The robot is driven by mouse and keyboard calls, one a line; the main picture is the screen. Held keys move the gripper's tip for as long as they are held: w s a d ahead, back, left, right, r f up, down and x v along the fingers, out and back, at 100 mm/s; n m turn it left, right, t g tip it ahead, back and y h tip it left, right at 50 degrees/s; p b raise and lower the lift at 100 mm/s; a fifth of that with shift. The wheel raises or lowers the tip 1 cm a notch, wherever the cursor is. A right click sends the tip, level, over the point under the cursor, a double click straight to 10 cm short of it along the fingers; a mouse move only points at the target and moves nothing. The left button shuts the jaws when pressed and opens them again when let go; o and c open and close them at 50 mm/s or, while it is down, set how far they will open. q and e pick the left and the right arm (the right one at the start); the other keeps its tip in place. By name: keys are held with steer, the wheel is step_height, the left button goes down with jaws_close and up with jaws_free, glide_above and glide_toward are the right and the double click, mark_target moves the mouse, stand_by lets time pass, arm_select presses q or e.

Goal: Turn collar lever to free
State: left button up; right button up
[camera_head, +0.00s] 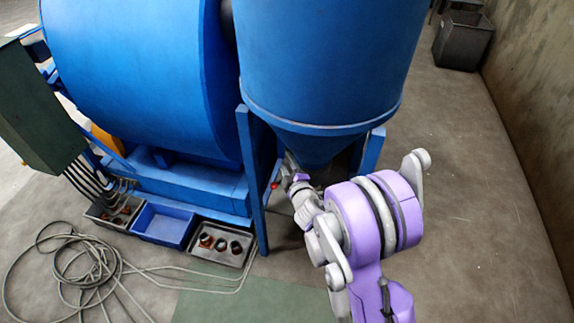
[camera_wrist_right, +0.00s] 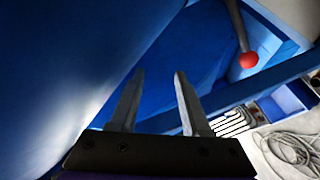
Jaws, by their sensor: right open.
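The collar lever shows in the right wrist view as a dark rod with a red ball knob (camera_wrist_right: 249,60), at the upper right. In the head view the red knob (camera_head: 275,185) shows small beside the blue frame leg, just left of my right gripper. My right gripper (camera_wrist_right: 159,74) is open, with nothing between its fingers. The knob lies apart from the fingers, to their right in the wrist view. In the head view the right gripper (camera_head: 289,160) reaches under the blue hopper cone (camera_head: 310,145). The collar itself cannot be made out. My left gripper is not in view.
The blue frame leg (camera_head: 252,190) stands close to my right gripper. A large blue drum (camera_head: 135,70) is at left. Parts bins (camera_head: 222,262) and a blue bin (camera_head: 163,226) sit on the floor, with a coiled hose (camera_head: 85,265).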

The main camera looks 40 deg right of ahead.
arm_select(q)
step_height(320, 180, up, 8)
steer(key=p, duration=0.6)
arm_select(e)
steer(key=s+a+r+m+g, duration=0.4)
steer(key=s+a+r+m, duration=0.2)
steer(key=s+r, duration=0.3)
steer(key=shift+s+a+r+g, duration=0.25)
steer(key=shift+a+r, duration=0.25)
steer(key=shift+r, duration=0.85)
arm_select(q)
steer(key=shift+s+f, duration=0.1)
